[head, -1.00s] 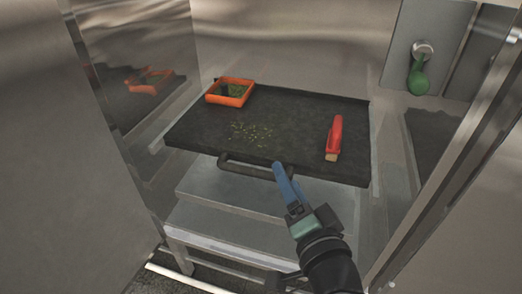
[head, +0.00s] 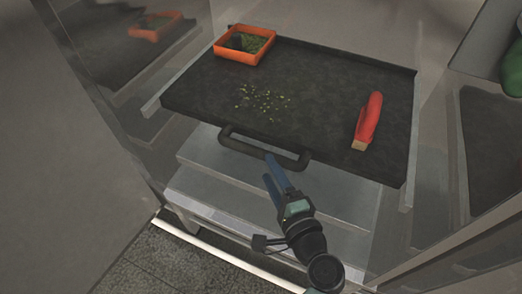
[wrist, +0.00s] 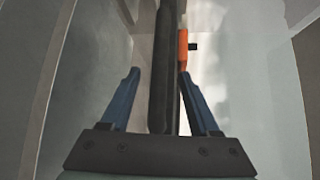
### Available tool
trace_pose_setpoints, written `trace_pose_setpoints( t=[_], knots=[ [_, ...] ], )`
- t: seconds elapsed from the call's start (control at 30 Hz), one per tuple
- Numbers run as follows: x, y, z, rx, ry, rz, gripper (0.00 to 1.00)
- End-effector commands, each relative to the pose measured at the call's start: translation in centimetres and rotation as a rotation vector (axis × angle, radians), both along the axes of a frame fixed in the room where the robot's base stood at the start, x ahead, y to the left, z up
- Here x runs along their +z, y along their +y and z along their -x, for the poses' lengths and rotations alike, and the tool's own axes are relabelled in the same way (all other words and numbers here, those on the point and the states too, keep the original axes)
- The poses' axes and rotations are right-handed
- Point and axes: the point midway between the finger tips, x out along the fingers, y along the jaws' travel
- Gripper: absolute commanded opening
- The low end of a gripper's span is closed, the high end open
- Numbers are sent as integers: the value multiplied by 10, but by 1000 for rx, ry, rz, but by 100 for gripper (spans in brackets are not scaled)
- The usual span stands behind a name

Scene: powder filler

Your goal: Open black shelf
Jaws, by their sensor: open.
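The black shelf (head: 215,95) is a dark flat tray in a metal cabinet, with a black bar handle (head: 236,144) along its front edge. My gripper (head: 267,168) has blue fingers and is open at the right half of the handle, in front of the shelf. In the wrist view the fingers (wrist: 160,80) are spread to either side of a dark upright bar, which looks like the handle or shelf edge. Whether they touch it I cannot tell.
On the shelf are an orange box (head: 240,58) with green bits, scattered green crumbs (head: 262,100) and a red-handled brush (head: 368,120). Pale metal steps (head: 225,195) lie below it. Reflective cabinet walls (head: 110,90) flank it closely.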

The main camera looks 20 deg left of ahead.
Motion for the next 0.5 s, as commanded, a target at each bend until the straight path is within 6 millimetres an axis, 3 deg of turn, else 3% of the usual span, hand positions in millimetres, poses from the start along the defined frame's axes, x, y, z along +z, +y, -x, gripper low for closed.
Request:
trace_pose_setpoints(
  t=[0.23, 0.5],
  knots=[
    [-6, 32, -33, 1, -2, 2, 62],
    [-9, 45, -47, 0, -1, 3, 62]
  ],
)
